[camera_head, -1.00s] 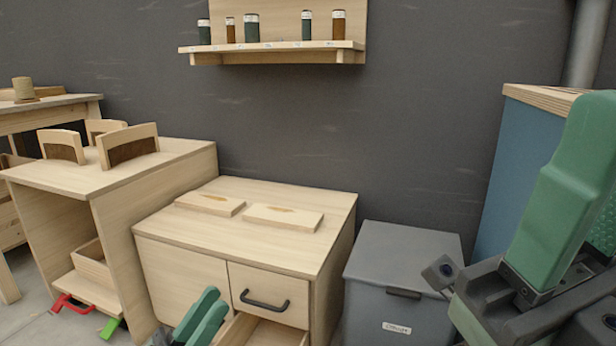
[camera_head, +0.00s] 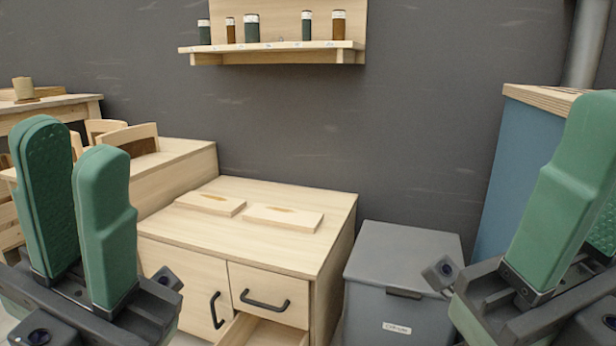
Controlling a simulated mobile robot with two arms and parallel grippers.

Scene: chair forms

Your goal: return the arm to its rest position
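My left gripper (camera_head: 70,145) stands upright at the left in the head view, with two green fingers on a dark base. A gap shows between its fingers and nothing is held in it; it is open. It covers part of the wooden desk and the lower left of the drawer cabinet. My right gripper (camera_head: 598,150) stands at the right edge, in front of the blue cabinet. One green finger shows well; the other is mostly cut off by the picture edge, so its opening cannot be told.
A wooden cabinet (camera_head: 330,225) bears two flat wooden pieces; its lower drawer (camera_head: 262,332) is pulled out. A grey lidded bin (camera_head: 400,250) stands beside it. A wall shelf (camera_head: 270,47) holds several jars. A blue cabinet (camera_head: 510,165) is at the right. Chair-like wooden pieces (camera_head: 125,138) stand on the desk.

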